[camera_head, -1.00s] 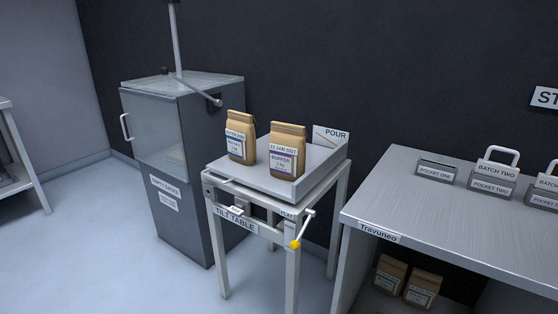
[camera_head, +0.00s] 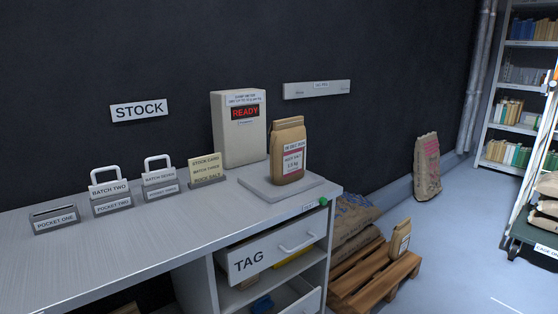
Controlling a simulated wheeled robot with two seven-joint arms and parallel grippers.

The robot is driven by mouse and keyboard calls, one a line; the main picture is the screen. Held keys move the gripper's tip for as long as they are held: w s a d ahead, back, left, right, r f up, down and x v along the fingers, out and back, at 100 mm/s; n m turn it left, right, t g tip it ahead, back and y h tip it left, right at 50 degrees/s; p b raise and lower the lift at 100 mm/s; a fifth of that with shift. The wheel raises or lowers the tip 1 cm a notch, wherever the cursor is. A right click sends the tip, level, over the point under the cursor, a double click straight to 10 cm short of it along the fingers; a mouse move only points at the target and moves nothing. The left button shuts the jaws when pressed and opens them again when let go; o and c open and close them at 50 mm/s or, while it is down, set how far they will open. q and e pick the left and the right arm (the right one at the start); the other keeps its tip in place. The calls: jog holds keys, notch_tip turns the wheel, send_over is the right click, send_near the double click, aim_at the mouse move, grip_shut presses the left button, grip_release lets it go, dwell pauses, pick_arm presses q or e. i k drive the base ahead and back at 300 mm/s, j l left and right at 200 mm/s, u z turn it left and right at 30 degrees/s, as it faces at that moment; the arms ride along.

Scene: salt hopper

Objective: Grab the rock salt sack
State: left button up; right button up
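A brown paper sack (camera_head: 288,151) stands upright on the flat scale plate (camera_head: 259,190) at the right end of the bench. Its white label shows a date, a word ending in "SALT" and "1.0 kg"; the first word is too small to read surely. A stock card (camera_head: 206,169) to its left reads "BATCH THREE" and "ROCK SALT". Neither of my grippers is in view, and nothing touches the sack.
A display box (camera_head: 239,150) reading "READY" stands behind the scale. Batch cards in pocket holders line the bench (camera_head: 130,235). A "TAG" drawer (camera_head: 270,255) is below. A pallet (camera_head: 375,280) with sacks lies on the floor to the right. The bench front is clear.

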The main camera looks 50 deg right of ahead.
aim_at(288, 145)
jog(key=z, duration=1.75)
